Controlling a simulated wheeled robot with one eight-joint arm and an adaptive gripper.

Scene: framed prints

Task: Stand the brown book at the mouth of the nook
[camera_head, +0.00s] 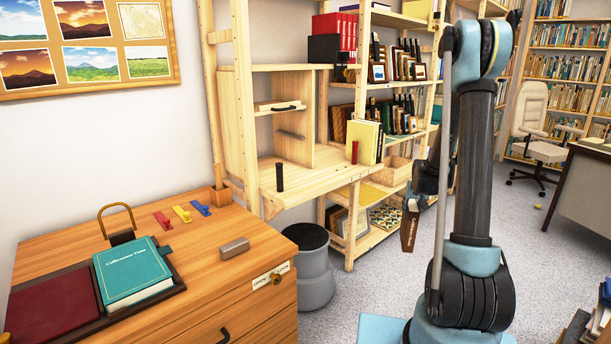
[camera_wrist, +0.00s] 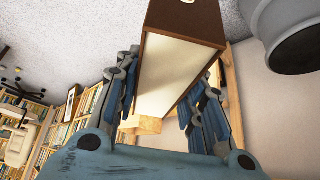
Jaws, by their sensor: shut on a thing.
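My gripper (camera_head: 415,196) is shut on the brown book (camera_head: 409,230), which hangs below it in the head view, in front of the shelf unit and above the floor. In the wrist view the book (camera_wrist: 178,68) sits between the fingers, its cream page edges facing the camera and brown cover around them. The nook appears to be the open wooden compartment (camera_head: 291,160) in the shelf unit, left of my gripper. A dark upright cylinder (camera_head: 279,177) and a red one (camera_head: 355,152) stand along its front board. My gripper and book are to the right of this, apart from it.
A cream book (camera_head: 362,141) and darker books stand right of the compartment. A wooden desk (camera_head: 225,290) with a teal book (camera_head: 131,271) is at the left. Carpet is clear between stool and arm.

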